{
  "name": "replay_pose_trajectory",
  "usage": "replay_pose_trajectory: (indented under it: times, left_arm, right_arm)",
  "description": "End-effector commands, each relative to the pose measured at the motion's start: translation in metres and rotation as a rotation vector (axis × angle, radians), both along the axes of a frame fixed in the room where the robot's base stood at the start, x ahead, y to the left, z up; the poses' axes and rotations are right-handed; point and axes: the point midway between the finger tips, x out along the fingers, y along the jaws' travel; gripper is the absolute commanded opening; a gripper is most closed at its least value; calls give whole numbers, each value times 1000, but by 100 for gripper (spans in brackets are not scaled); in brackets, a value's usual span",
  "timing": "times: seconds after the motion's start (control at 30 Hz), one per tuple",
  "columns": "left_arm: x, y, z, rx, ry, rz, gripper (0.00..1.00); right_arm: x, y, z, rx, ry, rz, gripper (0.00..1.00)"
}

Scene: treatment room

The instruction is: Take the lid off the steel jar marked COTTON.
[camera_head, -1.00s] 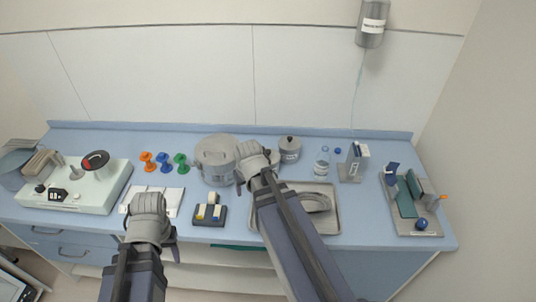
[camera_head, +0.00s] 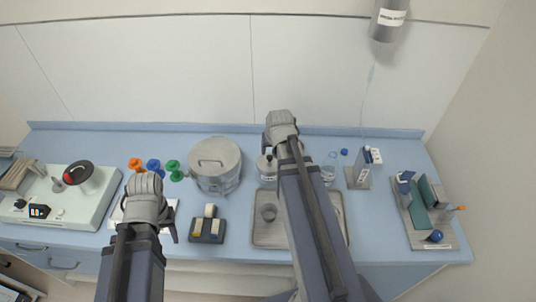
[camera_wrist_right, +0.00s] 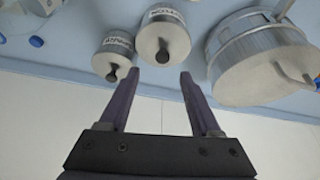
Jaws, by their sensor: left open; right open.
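Two small steel jars with black-knobbed lids show in the right wrist view, a nearer-centre one (camera_wrist_right: 163,36) and one to its left (camera_wrist_right: 115,54). Both have white labels, too small and tilted to read surely, so I cannot tell which says COTTON. Both lids are on. In the head view one jar (camera_head: 267,172) shows left of my right arm; the other is hidden by that arm. My right gripper (camera_wrist_right: 158,76) is open and empty, its fingertips near the centre jar's knob. My left gripper (camera_head: 144,187) is open over the counter's left part, apart from the jars.
A large lidded steel pot (camera_head: 216,165) stands just left of the jars. A steel tray (camera_head: 257,235) lies in front, partly under my right arm. A clear bottle (camera_head: 329,169) is to the right. Spools (camera_head: 153,166), a switch box (camera_head: 207,229) and a machine (camera_head: 85,207) are left.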

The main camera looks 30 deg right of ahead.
Motion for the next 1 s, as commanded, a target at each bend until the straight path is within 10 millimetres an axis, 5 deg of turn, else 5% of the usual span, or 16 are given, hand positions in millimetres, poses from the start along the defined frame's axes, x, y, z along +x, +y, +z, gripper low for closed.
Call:
replay_pose_trajectory:
  times: [0.73, 1.0]
  left_arm:
    - [0, 0, -28, 1, 0, -5, 50]
    - [0, 0, -58, 1, 0, -4, 50]
  right_arm:
    - [12, -3, -29, 0, 0, 0, 65]
    - [26, -5, -58, 0, 0, 1, 65]
